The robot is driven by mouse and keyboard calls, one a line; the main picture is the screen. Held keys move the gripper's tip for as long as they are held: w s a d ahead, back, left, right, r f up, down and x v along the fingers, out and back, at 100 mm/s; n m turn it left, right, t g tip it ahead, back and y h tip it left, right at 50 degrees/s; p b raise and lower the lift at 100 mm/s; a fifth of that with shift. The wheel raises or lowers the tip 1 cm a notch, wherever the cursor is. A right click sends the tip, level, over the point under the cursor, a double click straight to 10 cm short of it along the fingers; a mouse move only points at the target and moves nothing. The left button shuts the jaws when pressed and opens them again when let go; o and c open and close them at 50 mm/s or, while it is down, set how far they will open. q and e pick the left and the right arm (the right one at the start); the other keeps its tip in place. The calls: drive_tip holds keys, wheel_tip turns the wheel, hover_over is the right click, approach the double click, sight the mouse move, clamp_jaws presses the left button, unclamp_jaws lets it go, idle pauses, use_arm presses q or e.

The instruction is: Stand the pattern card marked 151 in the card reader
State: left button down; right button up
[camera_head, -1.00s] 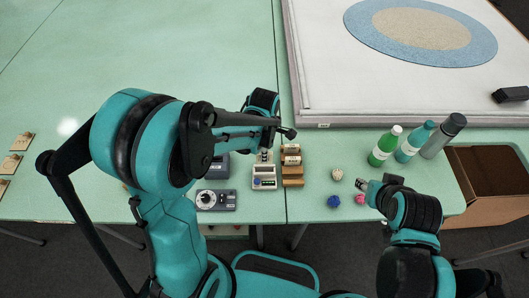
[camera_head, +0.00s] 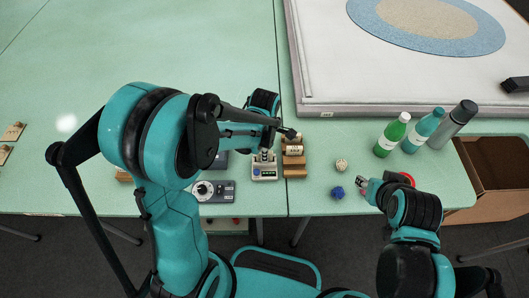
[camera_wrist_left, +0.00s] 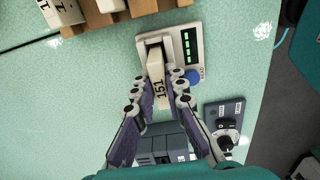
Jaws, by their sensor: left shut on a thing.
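The pattern card marked 151 (camera_wrist_left: 157,84) is a cream slab between the fingers of my left gripper (camera_wrist_left: 164,92) in the left wrist view. The gripper is shut on it. The card reader (camera_wrist_left: 185,40) is a pale box with a dark display of green marks and a blue knob. The card's far end overlaps the reader's slot area; I cannot tell whether it is seated. In the head view, my left gripper (camera_head: 265,148) is over the back of the reader (camera_head: 264,174). My right gripper (camera_head: 362,183) is by the small balls; its jaws are unclear.
A wooden rack (camera_head: 295,170) with other cards stands right beside the reader. A grey dial box (camera_head: 213,191) is at its left front. Blue (camera_head: 338,193) and cream (camera_head: 341,165) balls, bottles (camera_head: 391,136) and a cardboard box (camera_head: 492,188) lie to the right.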

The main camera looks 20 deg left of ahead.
use_arm(q)
drive_tip(key=c, duration=1.5)
unclamp_jaws()
wheel_tip(320, 180, up, 12)
drive_tip(key=shift+f, duration=0.1)
drive_tip(key=s+a+r+m+t, duration=0.1)
drive_tip(key=s+m+t, duration=0.1)
drive_tip(key=m, duration=0.5)
drive_tip(key=s+a+r+m+t, duration=0.1)
drive_tip(key=s+a+m+t, duration=0.1)
drive_tip(key=s+m, duration=0.3)
drive_tip(key=s+a+r+m+t, duration=0.1)
drive_tip(key=s+m+t, duration=0.2)
drive_tip(key=m, duration=0.6)
drive_tip(key=shift+s+a, duration=0.15)
drive_tip(key=shift+a, duration=0.2)
